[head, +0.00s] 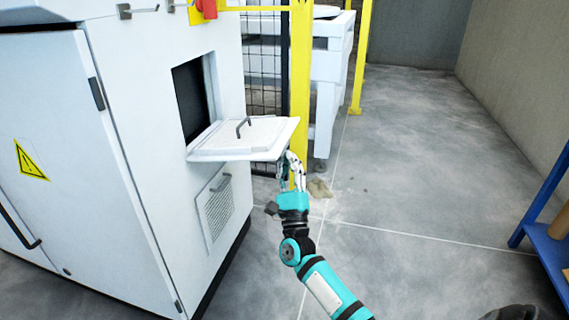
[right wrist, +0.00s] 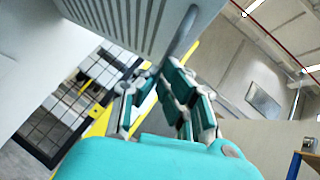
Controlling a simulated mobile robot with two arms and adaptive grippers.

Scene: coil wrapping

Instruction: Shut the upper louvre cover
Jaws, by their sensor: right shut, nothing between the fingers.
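The upper louvre cover (head: 232,146) stands swung out, about level, from the white cabinet's side, below a dark opening (head: 190,97). My left gripper is out of view.
A lower louvre cover (head: 215,207) lies flush on the white cabinet (head: 130,100) under the open one. A yellow post (head: 301,70) and black mesh fence stand behind my gripper. A blue rack (head: 545,240) is at the right.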

